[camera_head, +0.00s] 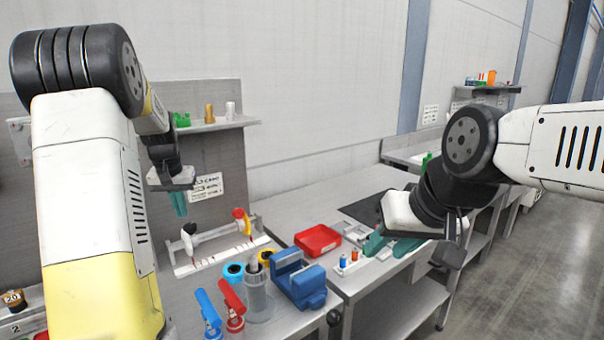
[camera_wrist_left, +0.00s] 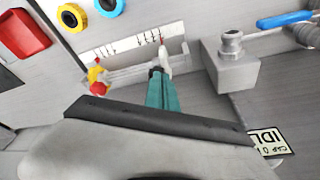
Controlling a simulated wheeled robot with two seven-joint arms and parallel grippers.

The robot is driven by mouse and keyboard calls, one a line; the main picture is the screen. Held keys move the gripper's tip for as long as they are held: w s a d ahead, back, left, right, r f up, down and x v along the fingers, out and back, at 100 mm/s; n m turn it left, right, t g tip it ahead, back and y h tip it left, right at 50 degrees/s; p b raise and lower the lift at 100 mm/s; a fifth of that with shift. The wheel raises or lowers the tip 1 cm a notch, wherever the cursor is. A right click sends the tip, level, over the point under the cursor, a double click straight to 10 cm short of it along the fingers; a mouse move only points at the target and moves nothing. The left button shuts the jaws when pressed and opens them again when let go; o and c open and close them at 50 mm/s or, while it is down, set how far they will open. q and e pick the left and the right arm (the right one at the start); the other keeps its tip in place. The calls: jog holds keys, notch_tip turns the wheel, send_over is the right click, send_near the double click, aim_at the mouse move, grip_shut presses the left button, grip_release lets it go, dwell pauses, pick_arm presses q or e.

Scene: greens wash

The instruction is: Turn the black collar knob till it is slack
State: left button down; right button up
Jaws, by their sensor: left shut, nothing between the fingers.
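The black collar knob (camera_head: 190,228) sits at the left end of a white rail fixture (camera_head: 215,254) on the bench, in the head view. A red and yellow knob (camera_head: 241,218) stands at the fixture's other end and also shows in the left wrist view (camera_wrist_left: 97,80). My right gripper (camera_head: 390,246) is open and empty, at the right.
A blue vise (camera_head: 300,284), a grey cylinder (camera_head: 258,297), blue (camera_head: 208,308) and red (camera_head: 232,301) handled tools stand in front. A red tray (camera_head: 318,240) lies right. A grey block with a metal fitting (camera_wrist_left: 231,65) is near the left fingers.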

aim_at(190, 228)
pick_arm(q)
jog(key=x, duration=0.6)
jog(key=shift+d+f, duration=0.4)
jog(key=shift+d, duration=0.15)
jog(key=shift+a, duration=0.1)
dwell(0.3)
